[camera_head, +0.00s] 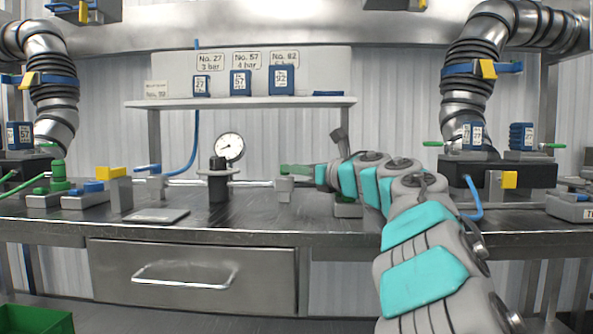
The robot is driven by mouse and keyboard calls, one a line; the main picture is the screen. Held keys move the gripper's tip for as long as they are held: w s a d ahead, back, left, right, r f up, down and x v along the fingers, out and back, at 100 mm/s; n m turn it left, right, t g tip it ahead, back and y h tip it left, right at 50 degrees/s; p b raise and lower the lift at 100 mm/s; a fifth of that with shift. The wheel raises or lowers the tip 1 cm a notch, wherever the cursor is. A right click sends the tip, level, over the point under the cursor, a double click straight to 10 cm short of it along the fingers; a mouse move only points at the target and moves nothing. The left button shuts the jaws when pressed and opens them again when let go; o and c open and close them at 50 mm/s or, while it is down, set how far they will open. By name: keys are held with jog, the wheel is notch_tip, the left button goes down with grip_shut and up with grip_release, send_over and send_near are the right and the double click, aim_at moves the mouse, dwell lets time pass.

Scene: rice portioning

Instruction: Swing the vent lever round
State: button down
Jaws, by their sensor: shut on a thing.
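My arm reaches in from the lower right to the middle of the steel bench. My gripper (317,174) is at its far end, small and partly hidden by the wrist. It is shut on the right end of a green lever (295,170), which looks like the vent lever. The lever lies roughly level above a small grey valve block (285,188) on the bench pipe. The exact finger contact is too small to see.
A pressure gauge (229,148) and a dark upright fitting (218,184) stand left of the valve. A blue lever (147,168) is farther left. A shelf (240,102) with blue labelled blocks is behind. A black box (500,172) stands right of my arm.

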jog(key=c, duration=0.8)
grip_release()
jog(key=shift+o, duration=0.2)
jog(key=v, duration=0.7)
jog(key=shift+s+d+b, duration=0.1)
jog(key=shift+b, duration=0.3)
jog(key=shift+s+d, duration=0.1)
jog(key=shift+s, duration=0.1)
jog(key=shift+c, duration=0.4)
